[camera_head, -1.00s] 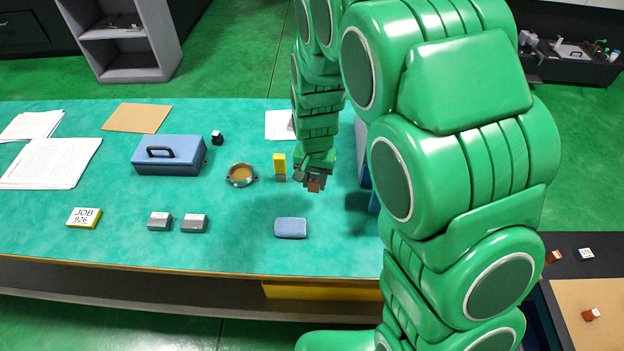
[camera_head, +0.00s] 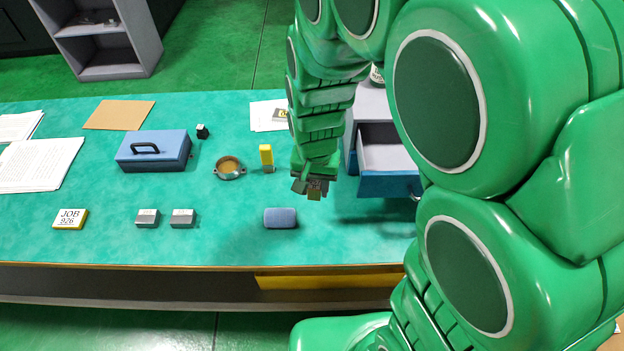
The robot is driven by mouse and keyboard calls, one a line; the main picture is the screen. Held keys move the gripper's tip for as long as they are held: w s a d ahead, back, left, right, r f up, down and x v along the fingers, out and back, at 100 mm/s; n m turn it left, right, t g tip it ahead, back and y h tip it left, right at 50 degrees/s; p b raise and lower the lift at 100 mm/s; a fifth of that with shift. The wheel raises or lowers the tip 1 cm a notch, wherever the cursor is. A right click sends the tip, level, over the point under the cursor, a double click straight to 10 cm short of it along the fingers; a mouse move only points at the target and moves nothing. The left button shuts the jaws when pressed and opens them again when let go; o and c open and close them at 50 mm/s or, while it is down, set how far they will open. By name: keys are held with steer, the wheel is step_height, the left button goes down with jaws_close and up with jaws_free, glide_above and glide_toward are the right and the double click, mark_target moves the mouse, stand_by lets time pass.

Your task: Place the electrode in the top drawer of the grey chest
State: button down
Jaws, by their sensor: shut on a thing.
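My gripper (camera_head: 311,188) hangs fingers down over the teal table, left of the grey chest (camera_head: 368,104). It is shut on a small brownish block, which appears to be the electrode (camera_head: 316,192); the fingers hide most of it. The chest stands partly behind my arm. One drawer with a blue front (camera_head: 388,185) is pulled open towards the front, and its grey inside (camera_head: 384,150) looks empty where it shows. My arm covers the chest's right side, and I cannot see the other drawers clearly. The held block is left of the open drawer, not over it.
A yellow block (camera_head: 266,157), a round brass-coloured part (camera_head: 229,167) and a blue toolbox (camera_head: 153,151) stand to the left. Two grey blocks and a JOB 926 sign (camera_head: 70,218) sit near the front edge.

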mark_target(315, 186)
steer(key=shift+s+r, duration=0.2)
steer(key=shift+s, duration=0.05)
step_height(315, 186, up, 17)
steer(key=s+d+m, duration=0.3)
steer(key=d+m, duration=0.4)
steer(key=d, duration=2.3)
steer(key=shift+w+d+f, duration=0.85)
steer(key=shift+w+f, duration=1.3)
steer(key=shift+f, duration=0.45)
steer(key=shift+w+d+f, duration=0.8)
steer(key=shift+w+f, duration=1.3)
steer(key=shift+f, duration=0.45)
steer(key=shift+w+d+f, duration=0.85)
steer(key=shift+w+f, duration=1.3)
steer(key=shift+f, duration=1.9)
steer(key=shift+f, duration=0.1)
